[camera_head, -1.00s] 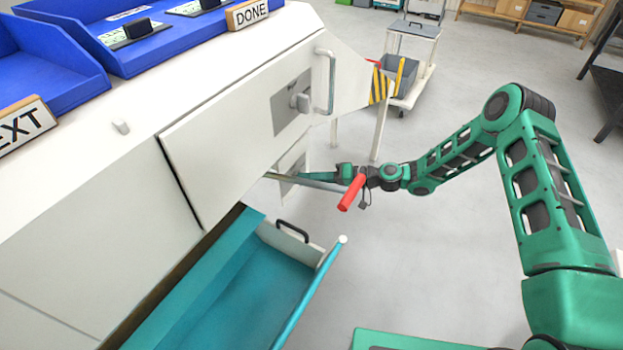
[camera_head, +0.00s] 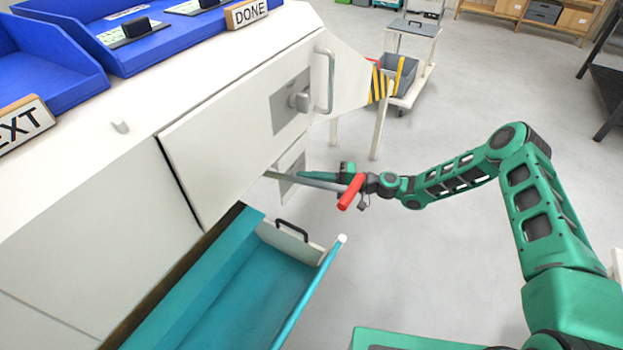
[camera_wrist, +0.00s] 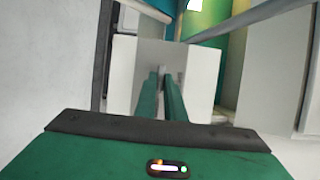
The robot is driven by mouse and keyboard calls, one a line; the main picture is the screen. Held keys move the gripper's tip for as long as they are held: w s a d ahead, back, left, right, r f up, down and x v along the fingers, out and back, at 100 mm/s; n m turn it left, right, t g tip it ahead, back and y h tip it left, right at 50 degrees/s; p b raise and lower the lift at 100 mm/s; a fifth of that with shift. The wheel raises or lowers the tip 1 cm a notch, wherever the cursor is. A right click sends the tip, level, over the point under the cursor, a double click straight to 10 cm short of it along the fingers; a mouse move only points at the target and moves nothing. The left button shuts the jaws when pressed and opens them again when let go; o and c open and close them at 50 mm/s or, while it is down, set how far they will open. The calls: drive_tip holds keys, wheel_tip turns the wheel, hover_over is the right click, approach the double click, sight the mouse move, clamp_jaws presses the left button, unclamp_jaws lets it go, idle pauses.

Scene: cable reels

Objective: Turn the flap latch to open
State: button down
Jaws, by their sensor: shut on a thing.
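A pale panel with a grey plate (camera_head: 289,181) sits low on the machine, below the white door. In the wrist view the panel (camera_wrist: 121,75) faces me, and a small grey latch tab (camera_wrist: 163,77) stands at its middle. My gripper (camera_head: 300,173) reaches in from the right to this plate. In the wrist view its two long green fingers (camera_wrist: 162,80) are close together, with their tips at the tab, shut on it. The fingers hide most of the tab, so its exact angle cannot be told.
A teal open tray (camera_head: 240,290) with a black handle lies below left.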

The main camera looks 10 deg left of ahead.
drive_tip(key=shift+w+a+r, duration=0.1)
drive_tip(key=shift+a, duration=0.3)
drive_tip(key=c, duration=1.9)
unclamp_jaws()
drive_tip(key=shift+o, duration=0.2)
drive_tip(key=d, duration=1.1)
drive_tip(key=shift+w+d+f, duration=0.2)
drive_tip(key=shift+w+d, duration=0.05)
drive_tip(key=shift+w, duration=0.05)
drive_tip(key=shift+d, duration=0.1)
